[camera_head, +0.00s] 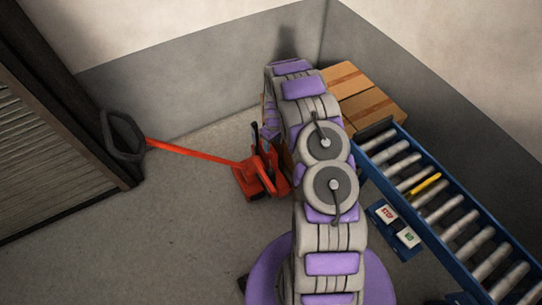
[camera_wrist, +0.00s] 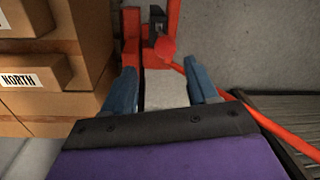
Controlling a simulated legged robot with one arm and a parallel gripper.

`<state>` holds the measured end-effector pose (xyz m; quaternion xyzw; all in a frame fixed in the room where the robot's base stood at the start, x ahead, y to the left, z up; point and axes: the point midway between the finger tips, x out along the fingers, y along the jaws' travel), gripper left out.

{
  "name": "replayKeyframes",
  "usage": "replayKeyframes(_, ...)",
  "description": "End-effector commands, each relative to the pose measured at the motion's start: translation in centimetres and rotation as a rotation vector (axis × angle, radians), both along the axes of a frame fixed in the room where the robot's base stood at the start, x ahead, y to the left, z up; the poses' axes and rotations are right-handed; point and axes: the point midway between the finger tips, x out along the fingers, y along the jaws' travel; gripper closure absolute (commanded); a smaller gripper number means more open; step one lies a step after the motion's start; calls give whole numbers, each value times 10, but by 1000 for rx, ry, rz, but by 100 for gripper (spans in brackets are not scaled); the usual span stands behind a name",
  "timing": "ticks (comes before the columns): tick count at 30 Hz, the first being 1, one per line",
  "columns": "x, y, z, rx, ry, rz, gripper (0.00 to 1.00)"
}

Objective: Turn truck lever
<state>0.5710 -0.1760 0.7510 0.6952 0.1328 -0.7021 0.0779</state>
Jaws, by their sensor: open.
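The red pallet truck (camera_head: 247,181) stands on the floor left of my arm in the head view. Its long red bar (camera_head: 192,153) runs left to a black loop handle (camera_head: 122,135). In the wrist view, the truck's red body (camera_wrist: 131,22) is ahead, with a round red end (camera_wrist: 165,48) beside a small black part (camera_wrist: 157,14). I cannot tell which part is the lever. My gripper (camera_wrist: 160,66) is open, its two blue fingers apart and pointing at the truck, with nothing visibly held. In the head view my arm mostly hides the gripper and part of the truck.
Cardboard boxes (camera_head: 364,98) stand in the corner; boxes (camera_wrist: 45,90) fill the left of the wrist view. A blue roller conveyor (camera_head: 447,212) is on the right. A shutter door (camera_head: 45,150) is at the left. The floor (camera_head: 150,230) at front left is clear.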

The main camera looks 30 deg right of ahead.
Motion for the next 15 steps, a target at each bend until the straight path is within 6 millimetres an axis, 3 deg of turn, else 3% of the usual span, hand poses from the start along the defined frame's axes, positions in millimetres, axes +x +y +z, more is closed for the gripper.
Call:
replayKeyframes(6, -3, 7, -46, -1, 5, -1, 42)
replayKeyframes(15, -3, 6, -83, 3, 2, 1, 42)
